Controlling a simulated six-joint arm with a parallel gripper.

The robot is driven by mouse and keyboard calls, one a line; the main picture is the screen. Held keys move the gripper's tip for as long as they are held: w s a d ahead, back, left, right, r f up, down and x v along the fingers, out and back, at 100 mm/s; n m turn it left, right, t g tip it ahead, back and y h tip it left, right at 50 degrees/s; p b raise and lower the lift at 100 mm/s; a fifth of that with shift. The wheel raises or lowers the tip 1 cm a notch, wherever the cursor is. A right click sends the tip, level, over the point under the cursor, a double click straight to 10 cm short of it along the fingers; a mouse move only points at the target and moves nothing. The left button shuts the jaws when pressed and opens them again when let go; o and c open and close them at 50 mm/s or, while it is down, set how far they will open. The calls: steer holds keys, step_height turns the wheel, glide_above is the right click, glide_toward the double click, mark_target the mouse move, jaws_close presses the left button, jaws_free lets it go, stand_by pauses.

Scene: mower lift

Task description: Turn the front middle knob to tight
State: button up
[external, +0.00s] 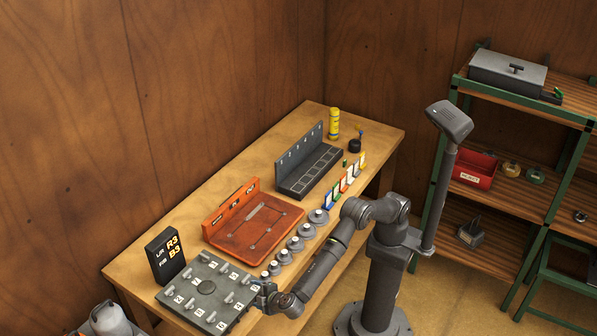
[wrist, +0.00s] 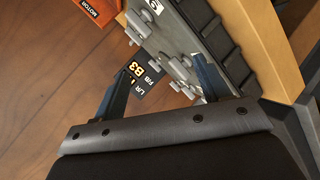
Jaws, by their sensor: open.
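The grey plate (external: 207,287) with several small light knobs and white labels lies at the near left end of the bench. In the wrist view the plate (wrist: 200,22) runs at a slant, with grey knobs (wrist: 174,66) seen between my fingers. My gripper (external: 262,297) is at the plate's right edge, low over it. In the wrist view my gripper (wrist: 165,64) is open, its fingers apart. I cannot tell whether a finger touches a knob, which knob is the front middle one, or its setting.
A black sign (external: 166,257) reading R3 and B3 stands behind the plate. An orange tray (external: 252,228), several round grey weights (external: 295,244) and a dark slotted rack (external: 306,168) stand farther along the bench. A grey object (external: 108,320) is at the lower left.

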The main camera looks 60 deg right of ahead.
steer(key=s+a+f+m+t+y, duration=0.2)
steer(key=s+a+f+m+t, duration=0.25)
steer(key=s+m, duration=0.45)
steer(key=m+t, duration=0.2)
glide_toward(230, 297)
steer(key=w, duration=0.8)
steer(key=shift+w+d+r, duration=0.1)
steer(key=shift+d+r, duration=0.05)
steer(key=c, duration=1)
